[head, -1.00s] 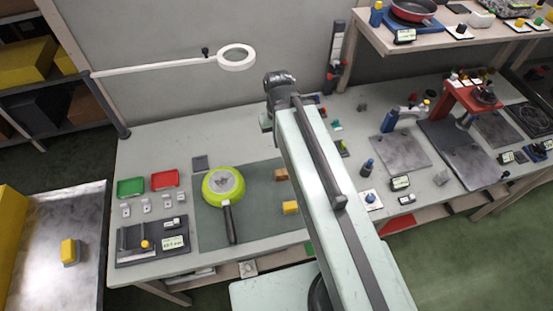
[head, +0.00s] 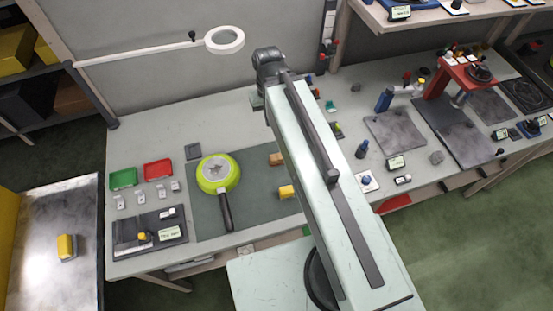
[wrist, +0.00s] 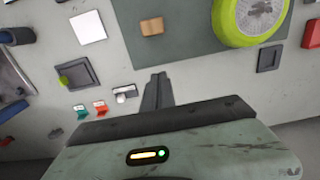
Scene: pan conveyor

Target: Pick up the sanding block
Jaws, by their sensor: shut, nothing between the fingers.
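A small brown block (head: 276,159), which looks most like the sanding block, lies at the upper right of the dark green mat, beside my arm. It also shows in the wrist view (wrist: 151,26), at the mat's edge beyond my fingertips. A yellow block (head: 287,191) lies lower on the mat; which of the two is the sanding block is not certain. My gripper (wrist: 158,78) is shut and empty above the bench, apart from the brown block. In the head view its fingers are hidden.
Red (head: 158,169) and green (head: 123,178) trays stand further left. A magnifier lamp (head: 224,40) overhangs the bench's back. Another yellow block (head: 66,246) sits on the left metal table.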

